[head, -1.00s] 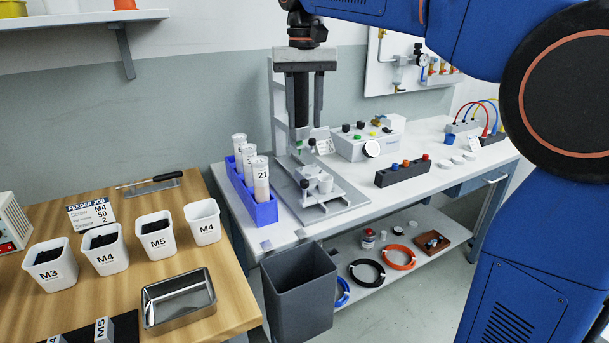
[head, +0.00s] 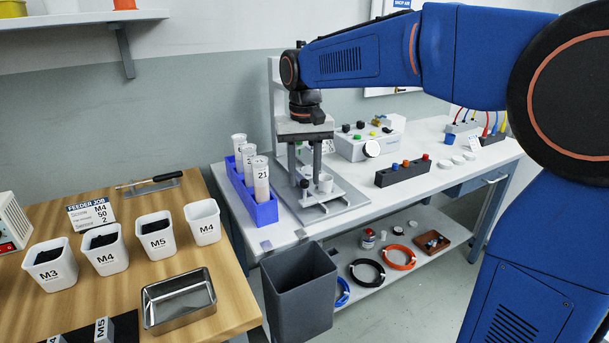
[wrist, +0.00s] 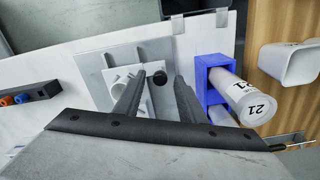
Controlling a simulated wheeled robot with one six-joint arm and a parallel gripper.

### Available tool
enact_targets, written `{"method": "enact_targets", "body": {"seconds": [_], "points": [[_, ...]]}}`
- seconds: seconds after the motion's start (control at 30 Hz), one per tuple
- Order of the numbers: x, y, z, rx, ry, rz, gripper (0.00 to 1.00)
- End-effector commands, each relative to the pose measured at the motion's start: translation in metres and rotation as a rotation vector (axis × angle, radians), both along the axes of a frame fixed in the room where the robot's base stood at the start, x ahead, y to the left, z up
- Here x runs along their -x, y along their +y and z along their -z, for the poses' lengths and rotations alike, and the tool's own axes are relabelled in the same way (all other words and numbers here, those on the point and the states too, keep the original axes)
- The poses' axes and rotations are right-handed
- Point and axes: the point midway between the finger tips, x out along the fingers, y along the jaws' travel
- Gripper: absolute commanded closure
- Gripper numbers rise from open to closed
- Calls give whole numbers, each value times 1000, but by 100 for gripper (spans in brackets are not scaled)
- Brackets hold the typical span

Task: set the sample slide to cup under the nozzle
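The sample slide (head: 318,197) is a pale plate on the grey base of the gantry station. It carries a white cup (head: 326,183) and a black knob (head: 304,184). My gripper (head: 304,176) points down over the slide, its two fingers apart near the knob. In the wrist view, the open gripper (wrist: 157,84) has the black knob (wrist: 159,77) showing between its fingers, and the white cup (wrist: 121,78) lies to their left, partly behind one finger. I cannot tell whether either finger touches the knob. The nozzle is hidden behind my gripper and arm.
A blue rack (head: 265,212) with several labelled tubes stands close to the left of the station. A control box (head: 362,146) and a dark button strip (head: 403,174) are to the right. A grey bin (head: 298,290) stands in front, below the bench.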

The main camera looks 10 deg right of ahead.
Motion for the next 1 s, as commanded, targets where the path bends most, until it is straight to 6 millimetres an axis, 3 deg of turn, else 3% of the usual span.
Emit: {"method": "enact_targets", "body": {"seconds": [0.33,0.37,0.5,0.77,1.0], "points": [[0,0,4,0,-1,0,63],[0,0,4,0,-1,0,66],[0,0,4,0,-1,0,99],[-6,2,4,0,0,0,100],[-42,14,4,0,1,0,100]]}}
